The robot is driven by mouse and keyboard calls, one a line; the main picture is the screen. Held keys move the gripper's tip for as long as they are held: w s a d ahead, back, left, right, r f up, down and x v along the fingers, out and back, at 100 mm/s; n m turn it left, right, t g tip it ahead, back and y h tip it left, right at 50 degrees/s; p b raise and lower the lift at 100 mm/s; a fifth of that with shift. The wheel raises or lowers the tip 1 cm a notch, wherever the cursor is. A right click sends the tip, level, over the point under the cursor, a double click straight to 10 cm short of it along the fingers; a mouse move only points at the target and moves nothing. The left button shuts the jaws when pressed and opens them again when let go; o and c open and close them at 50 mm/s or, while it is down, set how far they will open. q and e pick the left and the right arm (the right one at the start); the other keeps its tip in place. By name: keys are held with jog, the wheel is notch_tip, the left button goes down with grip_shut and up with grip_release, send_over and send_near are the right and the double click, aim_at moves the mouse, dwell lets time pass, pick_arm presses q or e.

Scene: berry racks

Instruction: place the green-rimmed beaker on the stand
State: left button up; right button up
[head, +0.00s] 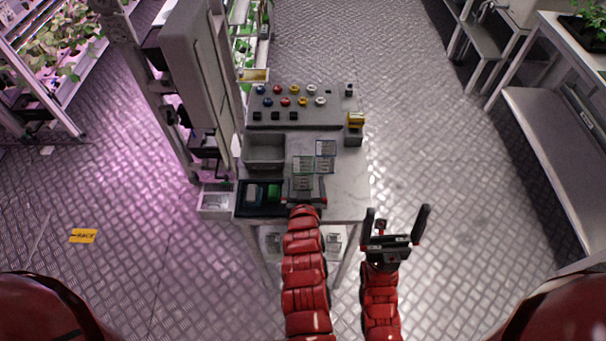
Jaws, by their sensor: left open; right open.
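I cannot make out a green-rimmed beaker for certain. A green item (274,192) lies in a black tray (243,210) at the table's front left, too small to identify. A small device with a yellow top (355,120) stands at the table's right edge; I cannot tell whether it is the stand. My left gripper (304,184) is open over the front of the table, just right of the black tray; what lies between its fingers is hard to see. My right gripper (397,214) is open and empty, beyond the table's right edge with its fingers pointing away.
A grey bin (264,150) sits behind the black tray. Flat greenish cards (314,164) lie mid-table. A panel with several coloured knobs (300,119) fills the back. Marble surface (350,180) at front right is bare.

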aim_at(303, 178)
pick_arm(q)
jog(key=shift+f+p+x, duration=0.15)
jog(key=shift+p+x, duration=0.25)
jog(key=shift+x, duration=0.9)
jog(key=shift+f+p+x, duration=0.15)
jog(key=shift+p+x, duration=0.25)
jog(key=shift+x, duration=0.85)
jog(key=shift+s+a, duration=0.1)
jog(key=c, duration=1.3)
